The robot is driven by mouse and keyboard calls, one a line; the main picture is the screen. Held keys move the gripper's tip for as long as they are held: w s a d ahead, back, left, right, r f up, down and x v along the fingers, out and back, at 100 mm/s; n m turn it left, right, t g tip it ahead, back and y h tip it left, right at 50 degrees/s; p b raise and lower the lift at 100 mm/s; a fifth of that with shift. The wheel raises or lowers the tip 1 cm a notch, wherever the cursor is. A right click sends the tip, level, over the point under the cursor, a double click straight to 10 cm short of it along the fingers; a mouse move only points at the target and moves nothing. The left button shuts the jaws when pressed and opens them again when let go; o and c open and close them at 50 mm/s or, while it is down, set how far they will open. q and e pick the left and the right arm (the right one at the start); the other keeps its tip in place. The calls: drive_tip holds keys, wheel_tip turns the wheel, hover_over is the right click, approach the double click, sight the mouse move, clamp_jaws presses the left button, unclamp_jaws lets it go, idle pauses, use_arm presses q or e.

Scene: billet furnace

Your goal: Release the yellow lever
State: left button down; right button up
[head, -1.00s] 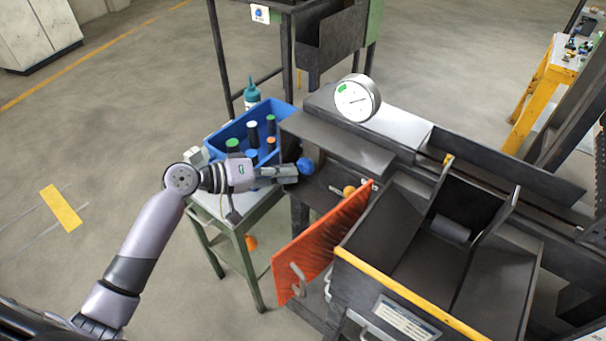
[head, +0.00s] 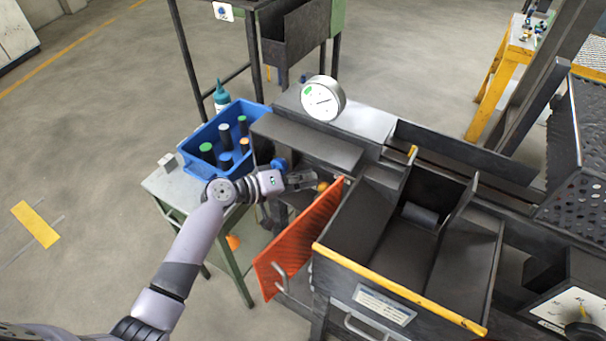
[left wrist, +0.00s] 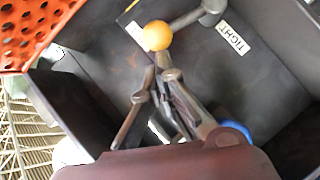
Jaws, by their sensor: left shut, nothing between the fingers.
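The yellow lever ends in a yellow-orange ball knob (left wrist: 157,35), and its grey arm runs right to a pivot on the dark housing. In the head view the knob (head: 322,186) shows small beside the orange door. My left gripper (head: 314,181) is shut and empty, with its tips at the near side of the knob. In the left wrist view its fingertips (left wrist: 163,68) lie just below the knob; I cannot tell whether they touch it. My right gripper is not in view.
A perforated orange door (head: 298,238) stands open just right of my left gripper. A blue knob (head: 280,164) is behind my wrist. A blue bin (head: 186,160) with several bottles stands on a side table. A label (left wrist: 230,37) reads "TIGHT". A round gauge (head: 322,99) sits above.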

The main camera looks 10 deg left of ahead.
use_arm(q)
drive_tip(key=d+m+p, duration=0.1)
drive_tip(key=s+d+y+p, duration=0.1)
drive_tip(key=d+p, duration=0.1)
drive_tip(key=shift+s+d+r+m+y, duration=0.1)
drive_tip(key=shift+d+r+m+y, duration=0.1)
drive_tip(key=shift+m+y, duration=0.15)
drive_tip(key=shift+a, duration=0.1)
